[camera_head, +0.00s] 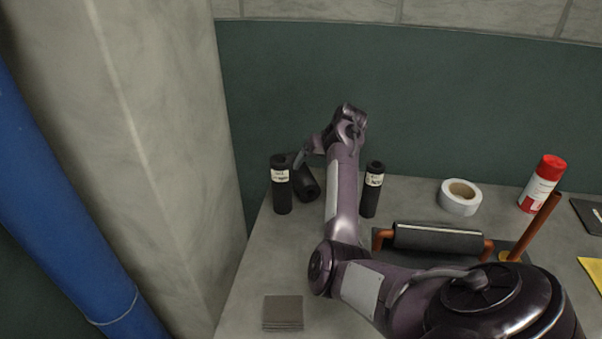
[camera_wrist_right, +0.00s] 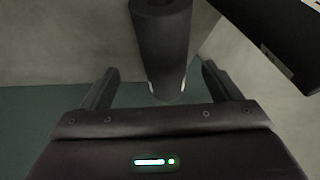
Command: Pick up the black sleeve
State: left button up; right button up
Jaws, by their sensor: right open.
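Black sleeves are on the grey bench. One with a white label (camera_head: 282,188) stands upright at the left. An unlabelled one (camera_head: 308,186) is tilted or lying just right of it, and another labelled one (camera_head: 372,190) stands right of my forearm. My right gripper (camera_head: 301,158) is at the tilted sleeve, partly hidden by its own wrist. In the wrist view, the right gripper (camera_wrist_right: 160,84) is open, with a black sleeve (camera_wrist_right: 163,42) reaching between its fingers. Gaps show on both sides. My left gripper is out of view.
A copper pipe assembly with a black-covered section (camera_head: 437,238) is right of my arm. A tape roll (camera_head: 460,196) and red-capped can (camera_head: 542,183) stand farther right. A grey stack (camera_head: 283,312) lies in front. A green wall (camera_head: 420,95) rises behind; a concrete column (camera_head: 175,160) is left.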

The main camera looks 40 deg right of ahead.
aim_at(306, 171)
jog(key=shift+w+a+f, duration=0.2)
jog(key=shift+f, duration=0.15)
jog(key=x, duration=0.2)
jog(key=p+x, duration=0.1)
jog(key=x, duration=0.2)
jog(key=shift+w, duration=0.4)
jog(key=c, duration=1.1)
jog(key=shift+r+p, duration=0.15)
jog(key=shift+p, duration=0.2)
